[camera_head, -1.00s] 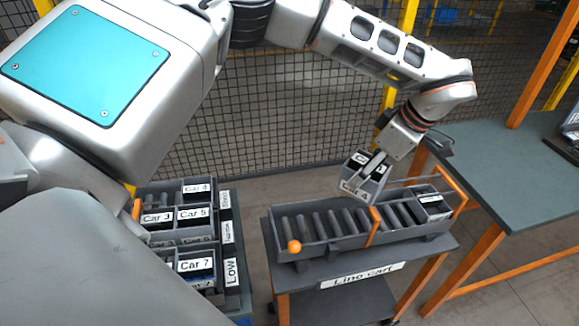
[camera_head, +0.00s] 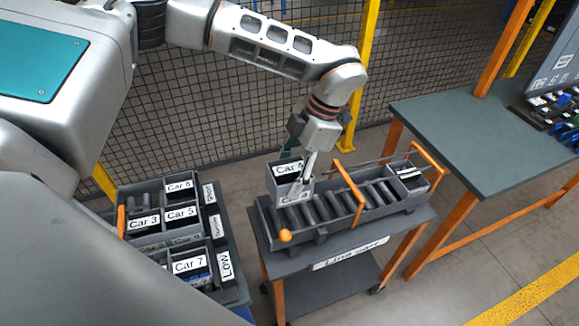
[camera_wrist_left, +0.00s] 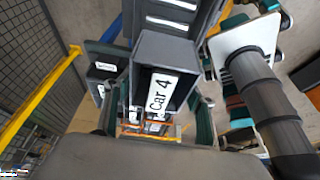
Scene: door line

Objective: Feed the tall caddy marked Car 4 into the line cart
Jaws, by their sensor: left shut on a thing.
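The Car 4 caddy (camera_head: 287,169) is a tall grey box with a white label. My left gripper (camera_head: 298,188) is shut on it and holds it at the left end of the line cart (camera_head: 350,252), near the orange ball. It looks roughly upright; I cannot tell whether its bottom touches the rollers. The caddy (camera_wrist_left: 161,92) also shows in the left wrist view, its label facing the camera. The cart has a grey roller track (camera_head: 310,212) with low side walls and an orange hoop (camera_head: 349,192) across its middle. My right gripper is not in view.
Another caddy (camera_head: 408,176) sits at the track's right end, by a second orange hoop (camera_head: 428,160). A sorting rack (camera_head: 222,190) with several labelled caddies stands at the left. A workbench (camera_head: 465,120) is at the right, and a mesh fence (camera_head: 230,110) runs behind.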

